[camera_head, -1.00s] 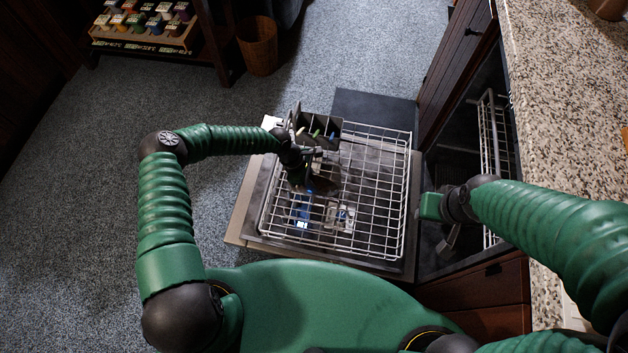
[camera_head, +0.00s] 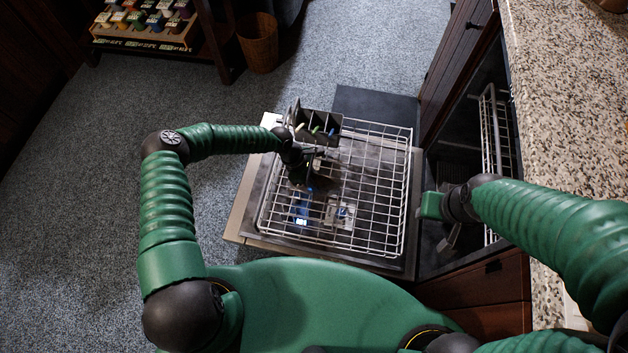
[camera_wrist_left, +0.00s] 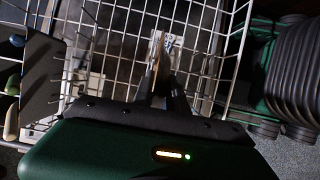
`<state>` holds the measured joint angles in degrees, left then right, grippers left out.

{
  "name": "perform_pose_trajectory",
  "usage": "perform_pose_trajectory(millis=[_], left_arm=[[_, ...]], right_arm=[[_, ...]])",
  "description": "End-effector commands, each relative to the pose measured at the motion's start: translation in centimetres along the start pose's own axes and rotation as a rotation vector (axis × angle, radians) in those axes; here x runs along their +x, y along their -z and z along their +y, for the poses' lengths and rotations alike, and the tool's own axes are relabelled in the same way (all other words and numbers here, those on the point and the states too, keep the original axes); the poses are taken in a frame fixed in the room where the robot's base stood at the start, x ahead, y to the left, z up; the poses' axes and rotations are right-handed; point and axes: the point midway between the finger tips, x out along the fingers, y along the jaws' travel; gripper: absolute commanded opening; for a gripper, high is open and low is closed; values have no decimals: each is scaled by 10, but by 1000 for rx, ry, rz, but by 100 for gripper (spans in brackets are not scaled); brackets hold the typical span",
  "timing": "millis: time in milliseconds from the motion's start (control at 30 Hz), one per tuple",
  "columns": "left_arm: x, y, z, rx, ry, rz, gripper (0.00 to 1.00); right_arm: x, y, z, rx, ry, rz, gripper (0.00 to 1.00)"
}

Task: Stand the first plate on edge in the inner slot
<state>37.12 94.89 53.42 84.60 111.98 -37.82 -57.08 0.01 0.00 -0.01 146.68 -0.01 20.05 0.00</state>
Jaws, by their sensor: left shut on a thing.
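The dishwasher's wire rack (camera_head: 375,200) is pulled out over the lowered door. My left gripper (camera_head: 318,153) is over the rack's left-hand part, just in front of the cutlery basket. In the left wrist view its fingers (camera_wrist_left: 163,85) are shut on a thin tan-brown thing (camera_wrist_left: 161,66), seen nearly edge-on, which I take to be the plate. Most of the plate is hidden, so I cannot tell whether it touches the rack. The inner slot cannot be made out. My right gripper (camera_head: 450,238) hangs by the dishwasher opening; its jaws are unclear.
The dark cutlery basket (camera_head: 316,124) with several coloured handles stands at the rack's back left. The speckled counter (camera_head: 565,110) lies on the right. A wicker basket (camera_head: 258,46) and a shelf of jars (camera_head: 145,25) are far back. The carpet on the left is clear.

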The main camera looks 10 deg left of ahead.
Motion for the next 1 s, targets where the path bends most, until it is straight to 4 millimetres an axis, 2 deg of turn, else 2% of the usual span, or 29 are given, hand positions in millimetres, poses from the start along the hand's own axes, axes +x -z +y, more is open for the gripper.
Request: perform_pose_trajectory(millis=[200,233,400,633,733,1000], left_arm=[[6,2,0,-1,-1,-1,0],[5,2,0,0,-1,-1,21],[5,2,0,-1,-1,0,43],[5,3,0,-1,0,0,45],[5,3,0,-1,0,0,58],[5,2,0,-1,0,0,58]], right_arm=[[5,-1,0,0,0,0,36],[4,-1,0,0,0,0,36],[4,-1,0,0,0,0,36],[4,-1,0,0,0,0,36],[4,-1,0,0,0,0,36],[4,-1,0,0,0,0,36]])
